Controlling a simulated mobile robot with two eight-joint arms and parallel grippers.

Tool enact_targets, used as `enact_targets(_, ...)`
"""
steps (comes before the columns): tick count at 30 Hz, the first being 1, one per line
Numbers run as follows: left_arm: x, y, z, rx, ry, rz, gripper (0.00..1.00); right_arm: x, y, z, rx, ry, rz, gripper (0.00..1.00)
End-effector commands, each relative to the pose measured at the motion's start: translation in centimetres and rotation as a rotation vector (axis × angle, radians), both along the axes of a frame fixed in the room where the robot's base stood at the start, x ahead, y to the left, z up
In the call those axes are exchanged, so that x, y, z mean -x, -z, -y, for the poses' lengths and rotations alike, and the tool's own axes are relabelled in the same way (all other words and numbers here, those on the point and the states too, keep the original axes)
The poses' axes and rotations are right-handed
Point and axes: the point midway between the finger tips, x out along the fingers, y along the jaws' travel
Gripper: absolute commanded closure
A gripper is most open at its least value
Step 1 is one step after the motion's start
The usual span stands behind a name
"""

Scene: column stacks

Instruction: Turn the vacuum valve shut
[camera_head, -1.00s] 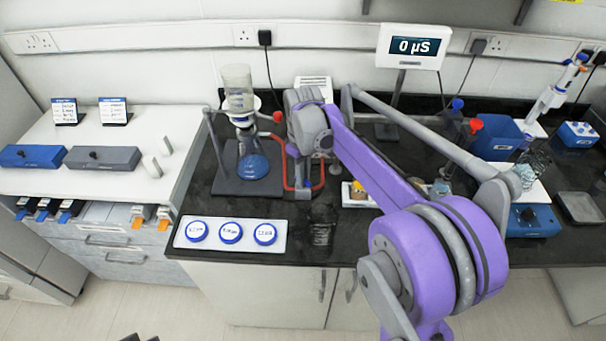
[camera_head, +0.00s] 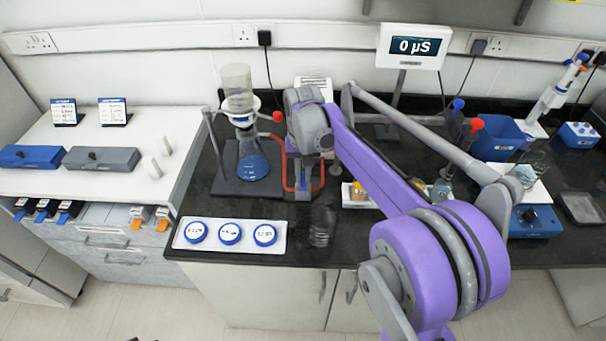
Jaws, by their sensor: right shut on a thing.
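My right gripper (camera_head: 303,190) points down at the red tubing beside the filter flask, below the wrist of the purple and grey arm. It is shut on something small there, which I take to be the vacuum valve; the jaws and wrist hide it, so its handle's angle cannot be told. The red tubing (camera_head: 287,178) runs on both sides of the gripper. The filter flask (camera_head: 252,166), with a clear funnel (camera_head: 237,83) on top, stands upright on a dark stand base (camera_head: 228,186) to the left. My left gripper does not show.
A white tray (camera_head: 182,238) with several blue-lidded dishes lies at the front edge. A clear beaker (camera_head: 321,226) stands just in front of the gripper. A meter (camera_head: 412,46) reads 0 µS. A white side bench (camera_head: 140,185) is at left. My right arm covers much of the counter's right half.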

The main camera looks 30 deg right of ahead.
Motion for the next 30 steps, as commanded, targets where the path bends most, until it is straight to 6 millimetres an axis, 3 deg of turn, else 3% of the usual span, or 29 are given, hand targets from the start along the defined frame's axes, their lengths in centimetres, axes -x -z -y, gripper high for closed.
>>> enact_targets(22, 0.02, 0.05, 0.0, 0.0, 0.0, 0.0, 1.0, -0.01, -0.05, 0.02, 0.0, 0.087, 0.001, 1.0)
enact_targets(23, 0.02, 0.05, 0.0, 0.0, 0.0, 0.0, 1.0, -0.01, -0.05, 0.02, 0.0, 0.086, 0.001, 0.81)
enact_targets(27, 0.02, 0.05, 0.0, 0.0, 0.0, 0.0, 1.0, -0.01, -0.04, 0.02, 0.0, 0.086, 0.0, 0.56)
enact_targets(30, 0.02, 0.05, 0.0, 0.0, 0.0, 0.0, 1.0, 0.0, -0.03, 0.01, 0.0, 0.085, 0.0, 0.55)
